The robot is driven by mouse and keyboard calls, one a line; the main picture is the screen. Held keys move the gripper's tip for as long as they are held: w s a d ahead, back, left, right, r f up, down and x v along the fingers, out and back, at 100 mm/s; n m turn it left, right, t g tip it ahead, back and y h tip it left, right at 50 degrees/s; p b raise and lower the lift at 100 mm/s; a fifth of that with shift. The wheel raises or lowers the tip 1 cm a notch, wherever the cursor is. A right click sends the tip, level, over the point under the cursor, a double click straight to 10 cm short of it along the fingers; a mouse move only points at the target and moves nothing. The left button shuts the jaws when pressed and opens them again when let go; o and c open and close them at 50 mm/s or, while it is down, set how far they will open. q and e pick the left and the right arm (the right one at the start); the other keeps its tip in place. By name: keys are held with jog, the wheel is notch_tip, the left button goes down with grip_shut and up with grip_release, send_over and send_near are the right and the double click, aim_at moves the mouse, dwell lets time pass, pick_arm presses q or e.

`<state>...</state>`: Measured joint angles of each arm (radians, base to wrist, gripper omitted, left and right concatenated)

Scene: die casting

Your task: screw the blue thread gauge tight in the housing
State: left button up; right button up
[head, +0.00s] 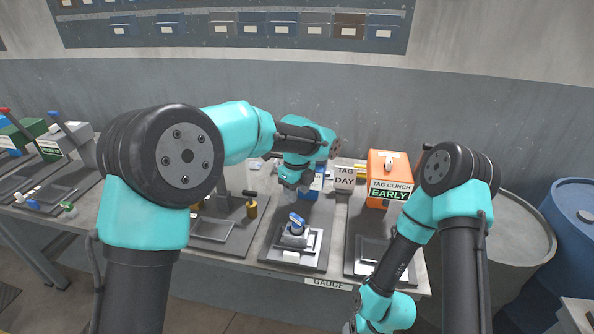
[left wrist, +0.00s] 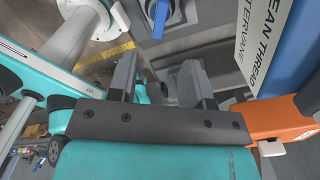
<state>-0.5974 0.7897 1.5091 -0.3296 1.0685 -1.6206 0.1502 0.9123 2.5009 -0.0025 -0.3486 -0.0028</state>
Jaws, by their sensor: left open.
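The blue thread gauge (head: 297,220) stands in the grey metal housing (head: 294,241) on the middle dark mat. In the left wrist view, the gauge's blue handle (left wrist: 158,18) shows at the top edge, just beyond the fingers, with the grey housing (left wrist: 180,14) around it. I cannot tell how deep its thread sits. My left gripper (head: 291,190) hangs above and behind the gauge in the head view. Its two fingers are apart with nothing between them, as the left wrist view (left wrist: 160,68) shows. My right arm reaches down to the bottom edge, and its fingers are out of frame.
A brass-coloured piece with a black top (head: 251,206) stands left. The right mat (head: 358,262) holds a grey tray. Drums stand beyond the table's right end.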

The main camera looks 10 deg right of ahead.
pick_arm(q)
notch_tip(320, 180, up, 7)
dwell(0.3)
jog(key=shift+a, duration=0.1)
dwell(0.9)
